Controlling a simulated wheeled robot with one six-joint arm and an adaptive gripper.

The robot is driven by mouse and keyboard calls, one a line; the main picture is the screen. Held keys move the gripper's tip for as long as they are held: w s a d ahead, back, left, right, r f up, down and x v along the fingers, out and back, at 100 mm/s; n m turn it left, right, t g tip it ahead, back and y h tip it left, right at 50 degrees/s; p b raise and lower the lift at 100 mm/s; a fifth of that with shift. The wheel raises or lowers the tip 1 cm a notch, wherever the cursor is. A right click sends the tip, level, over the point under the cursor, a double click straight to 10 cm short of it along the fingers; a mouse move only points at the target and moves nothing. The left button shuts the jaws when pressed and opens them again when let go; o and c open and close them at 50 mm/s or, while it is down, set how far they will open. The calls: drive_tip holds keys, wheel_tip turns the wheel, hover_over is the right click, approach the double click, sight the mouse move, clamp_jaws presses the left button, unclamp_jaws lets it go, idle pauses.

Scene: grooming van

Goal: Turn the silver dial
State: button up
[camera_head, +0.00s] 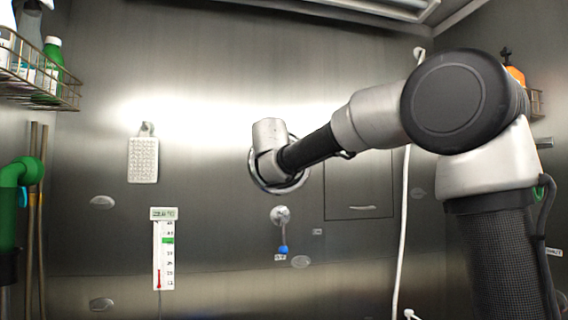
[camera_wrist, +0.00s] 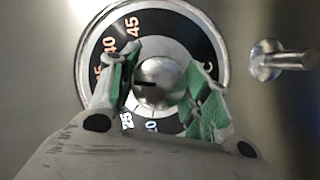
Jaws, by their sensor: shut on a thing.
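The silver dial knob (camera_wrist: 158,84) sits at the middle of a black ring (camera_wrist: 183,30) with a silver rim. The ring carries white and orange numbers, 45 near the top and 40 at upper left. A short dark mark on the knob points left. My gripper (camera_wrist: 163,86) has its green-padded fingers on either side of the knob and is shut on it. In the head view the dial's rim (camera_head: 303,179) shows behind my wrist, which hides the knob and fingers. A wall thermometer (camera_head: 163,255) has a green mark high on its scale and a short red column low down.
A silver fitting (camera_wrist: 280,60) sticks out right of the dial. A wall outlet with a blue-ended piece (camera_head: 282,231) is below the dial. A white pad (camera_head: 143,160) hangs left, a wire basket (camera_head: 60,92) upper left. A white hose (camera_head: 402,220) runs down the right.

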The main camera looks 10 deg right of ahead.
idle(0.4)
drive_tip(key=o, duration=1)
drive_tip(key=shift+s, duration=0.1)
drive_tip(key=v, duration=1.2)
drive_tip(key=shift+a, duration=0.1)
